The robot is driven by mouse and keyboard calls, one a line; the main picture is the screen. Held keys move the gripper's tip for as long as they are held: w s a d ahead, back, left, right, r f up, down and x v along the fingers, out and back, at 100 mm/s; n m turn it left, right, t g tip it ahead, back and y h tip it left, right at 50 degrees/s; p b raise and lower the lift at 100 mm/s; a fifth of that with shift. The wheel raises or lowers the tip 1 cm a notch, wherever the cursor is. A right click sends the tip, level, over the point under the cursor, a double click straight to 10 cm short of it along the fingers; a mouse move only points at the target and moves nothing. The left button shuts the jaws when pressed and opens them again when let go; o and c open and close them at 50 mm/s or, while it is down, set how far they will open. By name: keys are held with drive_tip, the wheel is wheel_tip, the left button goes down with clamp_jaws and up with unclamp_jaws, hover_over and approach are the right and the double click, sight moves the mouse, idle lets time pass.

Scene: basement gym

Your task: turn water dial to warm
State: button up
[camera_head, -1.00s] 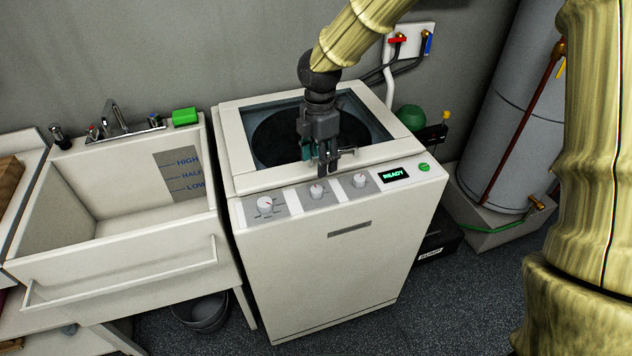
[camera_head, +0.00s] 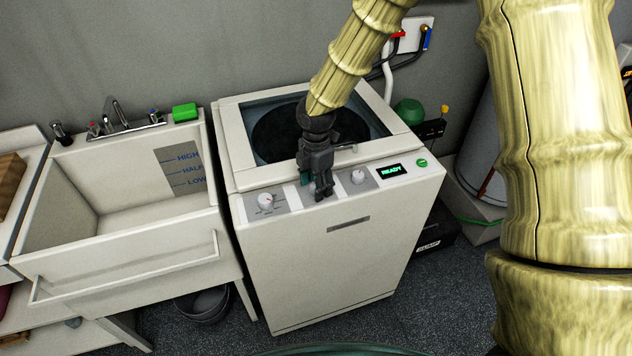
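The white washing machine (camera_head: 335,275) has a front control strip with several parts. A left dial (camera_head: 265,201) and a right dial (camera_head: 358,177) show as pale round knobs. The middle dial, seen a second ago between them, is now hidden behind my gripper (camera_head: 322,197). My gripper points down at the middle dial's place, its fingers at the strip. I cannot tell whether the fingers touch or hold the dial, or how far apart they are. The dial labels are too small to read, so which one is the water dial does not show.
A green-lit display (camera_head: 391,171) reads READY, with a green button (camera_head: 422,162) beside it. A utility sink (camera_head: 120,215) stands left, with a green block (camera_head: 184,112) on its back edge. A wall valve box (camera_head: 412,40) is behind.

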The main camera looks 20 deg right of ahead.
drive_tip(key=c, duration=1)
drive_tip(key=shift+m, duration=0.3)
drive_tip(key=m, duration=0.3)
drive_tip(key=shift+m+p, duration=0.3)
drive_tip(key=shift+p, duration=0.05)
drive_tip(key=shift+m, duration=2.3)
drive_tip(key=o, duration=1)
